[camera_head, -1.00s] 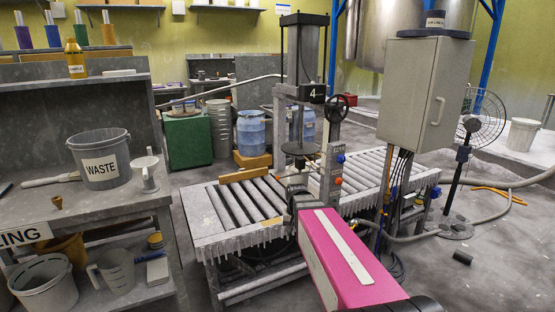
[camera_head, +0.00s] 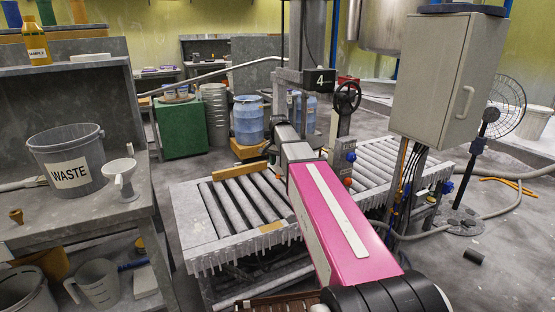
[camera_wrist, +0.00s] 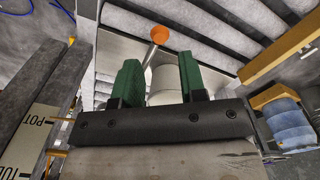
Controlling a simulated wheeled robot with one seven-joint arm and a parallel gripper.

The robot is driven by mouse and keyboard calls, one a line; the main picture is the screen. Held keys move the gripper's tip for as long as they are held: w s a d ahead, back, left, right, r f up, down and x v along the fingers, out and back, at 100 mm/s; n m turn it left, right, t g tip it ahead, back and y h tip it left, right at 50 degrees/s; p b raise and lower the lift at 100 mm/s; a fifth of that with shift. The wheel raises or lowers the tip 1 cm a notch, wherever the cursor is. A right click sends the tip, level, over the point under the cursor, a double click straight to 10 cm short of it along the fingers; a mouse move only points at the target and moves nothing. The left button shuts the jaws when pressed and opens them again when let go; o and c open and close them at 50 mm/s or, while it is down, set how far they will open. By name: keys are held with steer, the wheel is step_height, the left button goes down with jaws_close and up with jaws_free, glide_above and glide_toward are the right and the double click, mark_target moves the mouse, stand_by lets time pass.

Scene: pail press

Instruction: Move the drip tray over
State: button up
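I cannot make out the drip tray for certain in either view. In the wrist view my gripper (camera_wrist: 160,70) has its two green fingers apart. A pale cylinder (camera_wrist: 165,84) shows between and behind them; I cannot tell whether they touch it. A thin stem with an orange end (camera_wrist: 159,34) rises beyond it, and a pale flat panel (camera_wrist: 118,42) lies behind the fingers. In the head view my pink arm reaches forward to the press (camera_head: 318,82), and my gripper is hidden behind the arm.
The roller conveyor (camera_head: 205,240) runs under the press. A grey control box (camera_head: 435,75) stands close to the arm's right. The waste pail (camera_head: 68,160) and a white funnel (camera_head: 122,172) are on the left bench. Blue drums (camera_head: 249,120) stand behind.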

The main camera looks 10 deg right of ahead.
mark_target(278, 175)
step_height(278, 175, down, 7)
steer(key=shift+r, duration=0.3)
steer(key=c, duration=0.4)
steer(key=shift+o, duration=0.2)
steer(key=shift+s+d, duration=0.45)
steer(key=shift+s, duration=0.45)
steer(key=shift+s+d, duration=0.4)
steer(key=shift+s, duration=0.45)
steer(key=shift+c, duration=0.8)
steer(key=shift+s, duration=0.1)
steer(key=shift+s+d, duration=1.3)
steer(key=shift+s, duration=0.05)
steer(key=shift+s, duration=0.1)
